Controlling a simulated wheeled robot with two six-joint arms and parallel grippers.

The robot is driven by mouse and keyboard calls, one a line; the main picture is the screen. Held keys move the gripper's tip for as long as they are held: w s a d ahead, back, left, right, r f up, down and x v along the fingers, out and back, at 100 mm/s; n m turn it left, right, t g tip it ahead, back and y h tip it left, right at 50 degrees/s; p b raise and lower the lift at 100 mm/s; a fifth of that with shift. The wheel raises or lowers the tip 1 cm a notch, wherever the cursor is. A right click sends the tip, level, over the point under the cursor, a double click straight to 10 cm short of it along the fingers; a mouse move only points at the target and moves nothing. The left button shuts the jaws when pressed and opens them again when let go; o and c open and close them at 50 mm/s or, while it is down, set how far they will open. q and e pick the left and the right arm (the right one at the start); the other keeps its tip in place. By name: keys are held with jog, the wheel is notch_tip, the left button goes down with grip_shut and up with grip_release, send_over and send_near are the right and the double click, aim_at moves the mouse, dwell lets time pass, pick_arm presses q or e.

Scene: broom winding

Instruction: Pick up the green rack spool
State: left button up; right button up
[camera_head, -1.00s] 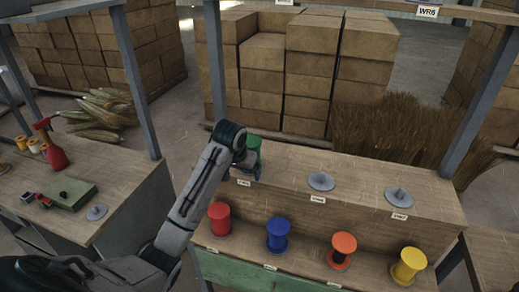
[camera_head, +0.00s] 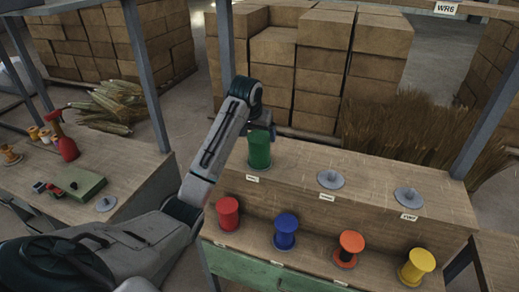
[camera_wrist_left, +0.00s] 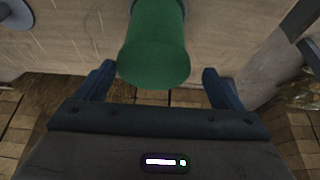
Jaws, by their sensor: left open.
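The green spool (camera_head: 260,150) stands upright at the left end of the rack's upper shelf (camera_head: 292,168), above a small label. My left gripper (camera_head: 266,128) is at the top and far side of the spool, partly hidden behind it and the arm. In the left wrist view the green spool (camera_wrist_left: 155,50) reaches in between the two spread fingers of my left gripper (camera_wrist_left: 158,78). A gap shows on each side of the spool, so the fingers are not closed on it. My right gripper is not in view.
Two empty grey spool holders (camera_head: 331,179) sit to the right on the upper shelf. Red (camera_head: 228,214), blue (camera_head: 285,232), orange (camera_head: 348,248) and yellow (camera_head: 416,267) spools stand on the lower shelf. Boxes are stacked behind.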

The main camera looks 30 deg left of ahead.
pick_arm(q)
jog(key=p+x, duration=0.1)
jog(key=x, duration=0.1)
jog(key=p+x, duration=0.1)
jog(key=p, duration=0.1)
jog(key=shift+w+d+f, duration=0.15)
jog(key=shift+d+f, duration=0.25)
jog(key=shift+w+a+f, duration=0.1)
jog(key=shift+w+f, duration=0.05)
jog(key=shift+f, duration=0.3)
jog(key=c, duration=1.2)
jog(key=shift+r, duration=0.1)
